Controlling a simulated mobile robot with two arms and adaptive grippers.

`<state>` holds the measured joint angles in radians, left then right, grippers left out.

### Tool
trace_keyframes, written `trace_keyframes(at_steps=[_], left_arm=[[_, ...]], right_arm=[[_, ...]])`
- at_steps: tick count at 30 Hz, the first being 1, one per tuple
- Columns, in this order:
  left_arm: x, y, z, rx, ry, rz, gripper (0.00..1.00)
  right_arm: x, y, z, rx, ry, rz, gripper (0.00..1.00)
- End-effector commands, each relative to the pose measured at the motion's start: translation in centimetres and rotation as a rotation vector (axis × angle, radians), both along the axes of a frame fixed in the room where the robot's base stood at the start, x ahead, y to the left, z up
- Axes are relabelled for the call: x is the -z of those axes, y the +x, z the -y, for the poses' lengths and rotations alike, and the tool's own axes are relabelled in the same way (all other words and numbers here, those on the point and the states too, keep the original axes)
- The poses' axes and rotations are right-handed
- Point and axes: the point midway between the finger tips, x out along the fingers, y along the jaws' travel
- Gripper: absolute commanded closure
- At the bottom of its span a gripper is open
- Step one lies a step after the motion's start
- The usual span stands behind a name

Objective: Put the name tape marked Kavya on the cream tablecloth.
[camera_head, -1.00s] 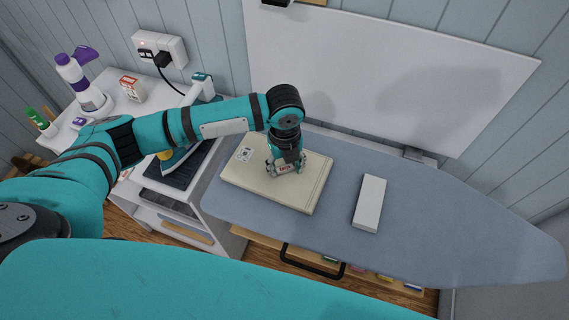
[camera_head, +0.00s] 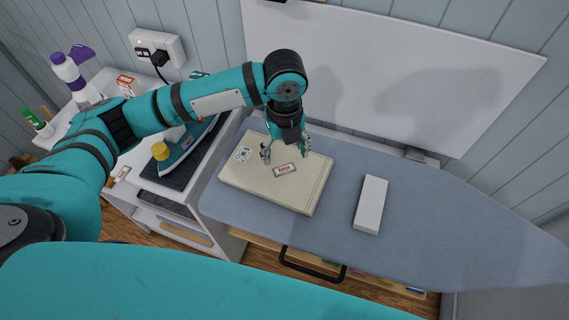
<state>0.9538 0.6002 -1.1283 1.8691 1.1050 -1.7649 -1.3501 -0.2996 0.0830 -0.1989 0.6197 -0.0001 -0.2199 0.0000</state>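The cream tablecloth (camera_head: 301,196) lies folded flat on the blue-grey ironing board. The name tape (camera_head: 285,170) is a small white strip with a red border and red lettering that looks like Kavya. It lies on top of the tablecloth, near its middle. My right gripper is not in view.
The ironing board (camera_head: 440,210) has free room to the right, around a white block (camera_head: 370,204). At left, an iron (camera_head: 188,146) stands on a dark mat on a white cabinet, with bottles behind. A whiteboard (camera_head: 400,75) is on the wall behind the board.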

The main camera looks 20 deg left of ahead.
Motion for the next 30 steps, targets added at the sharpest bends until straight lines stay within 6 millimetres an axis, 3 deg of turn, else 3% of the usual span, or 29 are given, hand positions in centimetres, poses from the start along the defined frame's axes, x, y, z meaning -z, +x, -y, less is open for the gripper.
trace_keyframes(at_steps=[3,10,30], left_arm=[[-2.4,0.1,0.1,0.000,-0.002,0.005,0.31],[-5.3,0.1,0.1,0.000,-0.002,0.003,0.31],[-5.7,0.1,0.0,-0.001,-0.001,0.002,0.31]], right_arm=[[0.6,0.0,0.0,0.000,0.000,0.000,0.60],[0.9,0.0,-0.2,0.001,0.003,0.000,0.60],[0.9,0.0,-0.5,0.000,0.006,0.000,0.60]])
